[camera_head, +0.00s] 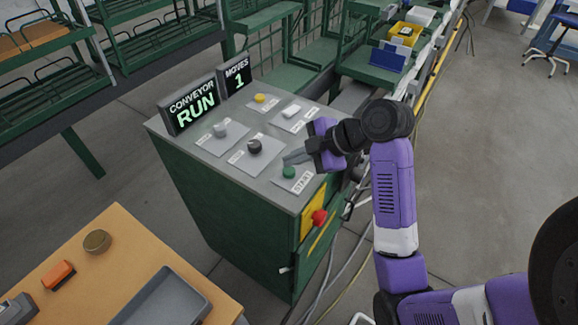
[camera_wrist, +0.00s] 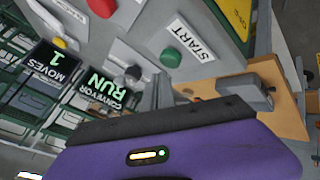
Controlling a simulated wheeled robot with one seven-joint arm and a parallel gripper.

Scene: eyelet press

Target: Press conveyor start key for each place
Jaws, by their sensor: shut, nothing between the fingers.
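The control cabinet (camera_head: 222,215) has a sloped grey top with several keys on labelled plates. The green start key (camera_head: 289,172) sits at the near right corner of that top, with its START label (camera_head: 302,182) beside it; the key also shows in the wrist view (camera_wrist: 170,57). My gripper (camera_head: 287,158) is shut and empty, just above and behind the green key in the head view. I see no clear contact with the key. The conveyor display (camera_head: 190,104) reads CONVEYOR RUN in green. The moves display (camera_head: 236,75) reads MOVES 1.
A black knob (camera_head: 254,146), a grey key (camera_head: 219,130), a yellow key (camera_head: 260,98) and a white key (camera_head: 291,111) share the top. A red key (camera_wrist: 102,8) shows in the wrist view. A red stop knob (camera_head: 319,217) juts from the cabinet's side. A wooden table (camera_head: 120,240) stands near left.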

